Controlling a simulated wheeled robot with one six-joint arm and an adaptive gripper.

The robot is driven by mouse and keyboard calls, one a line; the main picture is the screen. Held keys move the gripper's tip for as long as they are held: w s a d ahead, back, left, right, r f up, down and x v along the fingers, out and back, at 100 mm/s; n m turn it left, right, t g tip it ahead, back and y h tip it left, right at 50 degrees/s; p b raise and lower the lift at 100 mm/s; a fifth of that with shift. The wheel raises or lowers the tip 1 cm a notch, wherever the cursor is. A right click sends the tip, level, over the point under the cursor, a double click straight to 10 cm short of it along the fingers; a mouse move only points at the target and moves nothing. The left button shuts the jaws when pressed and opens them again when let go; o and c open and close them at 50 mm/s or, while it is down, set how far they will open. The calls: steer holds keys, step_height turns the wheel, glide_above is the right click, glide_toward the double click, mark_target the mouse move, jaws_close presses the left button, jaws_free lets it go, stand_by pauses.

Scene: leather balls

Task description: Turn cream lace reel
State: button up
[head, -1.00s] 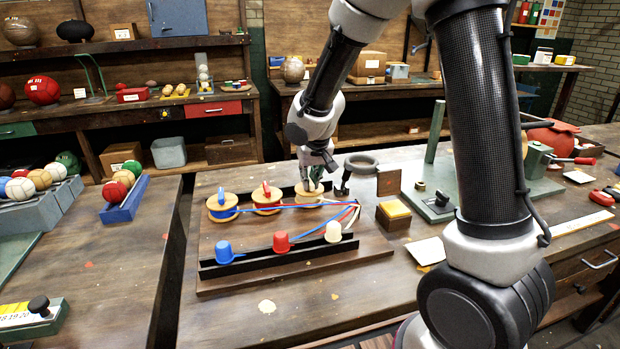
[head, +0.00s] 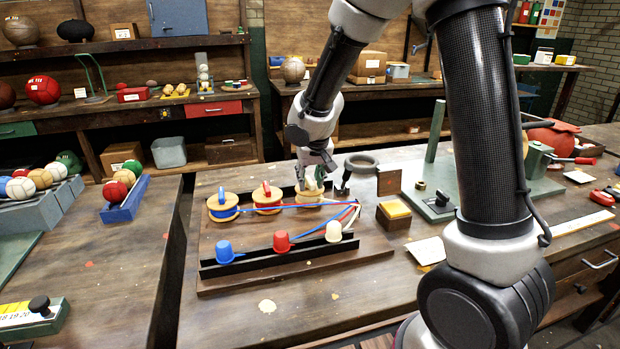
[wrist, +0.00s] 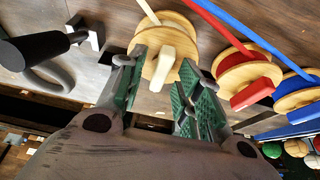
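The cream lace reel (head: 309,197) is a round wooden spool at the back right of the lacing board (head: 290,260). In the wrist view its cream grip bar (wrist: 157,66) stands up from the wooden top disc (wrist: 180,37). My gripper (head: 312,183) is over this reel, pointing down. In the wrist view my gripper (wrist: 157,85) is open, its green-padded fingers on either side of the bar with gaps visible. The red reel (head: 267,197) and blue reel (head: 222,207) stand in a row to the left. A cream lace runs from the cream reel.
Blue, red and cream cups (head: 333,232) sit in the front rail. Laces stretch across the board to its right end.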

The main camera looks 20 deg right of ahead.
steer(key=v, duration=1.2)
steer(key=s+d+r, duration=0.2)
steer(key=s+d, duration=0.5)
steer(key=s, duration=0.6)
steer(key=s+d+r, duration=0.3)
steer(key=s+d, duration=0.5)
steer(key=s, duration=0.5)
